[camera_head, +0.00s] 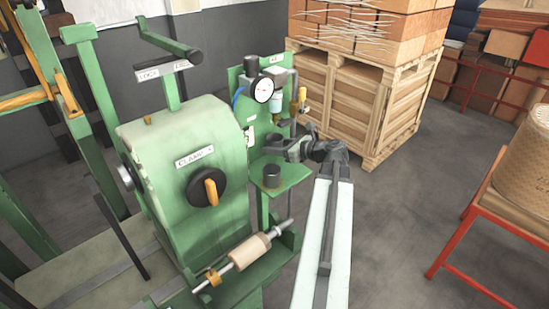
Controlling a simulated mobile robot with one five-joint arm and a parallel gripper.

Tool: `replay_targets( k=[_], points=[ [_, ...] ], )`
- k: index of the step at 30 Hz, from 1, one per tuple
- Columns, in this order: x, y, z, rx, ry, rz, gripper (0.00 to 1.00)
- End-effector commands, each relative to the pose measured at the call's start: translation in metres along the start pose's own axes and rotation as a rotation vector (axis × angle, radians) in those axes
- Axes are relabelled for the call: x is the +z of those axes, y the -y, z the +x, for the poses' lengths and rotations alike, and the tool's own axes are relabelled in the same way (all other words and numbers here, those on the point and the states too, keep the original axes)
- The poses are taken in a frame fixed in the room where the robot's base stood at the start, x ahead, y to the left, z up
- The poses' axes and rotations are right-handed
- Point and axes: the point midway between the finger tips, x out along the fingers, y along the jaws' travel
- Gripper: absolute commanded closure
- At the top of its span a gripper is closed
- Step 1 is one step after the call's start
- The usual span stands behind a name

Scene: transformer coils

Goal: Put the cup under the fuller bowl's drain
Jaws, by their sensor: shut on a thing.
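My gripper (279,147) reaches in from the right at the green panel. It is shut on a small dark thing (273,139), which looks like the cup, above the small green shelf. The fingers partly hide it. One bowl (275,104), pale blue and see-through, hangs just above, under the round pressure gauge. Fittings with brass parts (297,104) sit to its right; I cannot make out a second bowl clearly. The fill levels are too small to tell. A dark, round, cup-like piece (272,176) stands on the shelf below my gripper.
The green shelf (296,174) juts out below my gripper. A wooden crate (350,100) stands behind, a red-framed table (500,222) at right. Grey floor lies open between them.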

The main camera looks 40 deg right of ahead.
Motion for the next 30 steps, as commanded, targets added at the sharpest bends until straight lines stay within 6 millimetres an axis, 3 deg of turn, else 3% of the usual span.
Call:
replay_targets(
  k=[4, 11, 22, 23, 25, 30],
  points=[
    [-0.006, 0.001, 0.001, -0.002, 0.0, 0.001, 0.91],
    [-0.043, 0.008, 0.006, -0.014, 0.0, 0.004, 0.91],
    [-0.044, 0.011, 0.004, -0.019, 0.0, 0.006, 0.91],
    [-0.044, 0.011, 0.004, -0.019, 0.0, 0.006, 0.49],
    [-0.043, 0.011, 0.003, -0.019, 0.0, 0.006, 0.3],
    [-0.043, 0.011, 0.003, -0.02, 0.0, 0.006, 0.3]
  ],
)
